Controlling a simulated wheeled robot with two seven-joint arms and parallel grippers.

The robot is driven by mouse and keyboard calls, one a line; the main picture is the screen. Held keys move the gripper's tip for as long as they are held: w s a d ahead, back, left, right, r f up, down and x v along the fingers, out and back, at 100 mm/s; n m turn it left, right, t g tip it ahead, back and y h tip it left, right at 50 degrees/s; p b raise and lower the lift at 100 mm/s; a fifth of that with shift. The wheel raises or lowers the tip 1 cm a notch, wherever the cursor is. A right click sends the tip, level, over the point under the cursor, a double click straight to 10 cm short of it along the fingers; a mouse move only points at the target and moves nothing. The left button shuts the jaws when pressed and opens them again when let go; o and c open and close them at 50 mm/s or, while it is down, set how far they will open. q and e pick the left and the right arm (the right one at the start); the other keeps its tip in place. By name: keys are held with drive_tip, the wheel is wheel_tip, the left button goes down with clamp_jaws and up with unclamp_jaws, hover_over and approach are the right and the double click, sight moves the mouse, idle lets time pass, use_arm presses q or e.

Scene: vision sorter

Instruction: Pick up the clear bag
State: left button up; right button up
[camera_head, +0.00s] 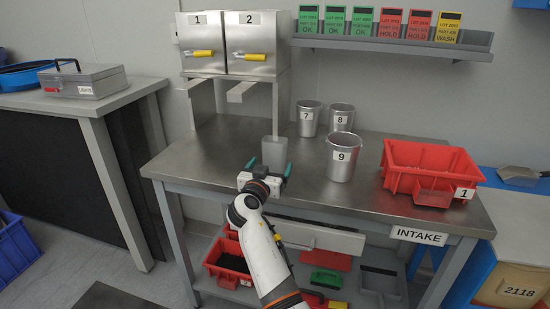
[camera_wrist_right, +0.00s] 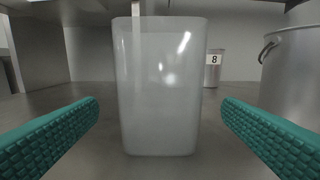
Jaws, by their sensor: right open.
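The clear bag (camera_head: 274,152) is a translucent, whitish, upright container-like shape on the metal table, in front of the dispenser unit. In the right wrist view the bag (camera_wrist_right: 158,90) stands upright in the middle, between and beyond the teal fingertips. My right gripper (camera_head: 268,170) is open, with one teal finger on each side of the near end of the bag. In the wrist view the right gripper's fingers (camera_wrist_right: 160,130) show clear gaps to the bag on both sides. My left gripper is not in view.
Metal cups 7 (camera_head: 308,118), 8 (camera_head: 341,117) and 9 (camera_head: 343,158) stand right of the bag. A red bin (camera_head: 430,160) is farther right. The metal dispenser unit (camera_head: 235,45) with drawers 1 and 2 rises behind. The table's (camera_head: 200,160) left front is clear.

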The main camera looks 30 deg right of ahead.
sight(273, 162)
drive_tip(key=x, duration=0.5)
drive_tip(key=shift+w+d, duration=0.2)
drive_tip(key=shift+d, duration=0.1)
drive_tip(key=shift+c, duration=0.3)
drive_tip(key=shift+a, duration=0.1)
drive_tip(key=c, duration=1)
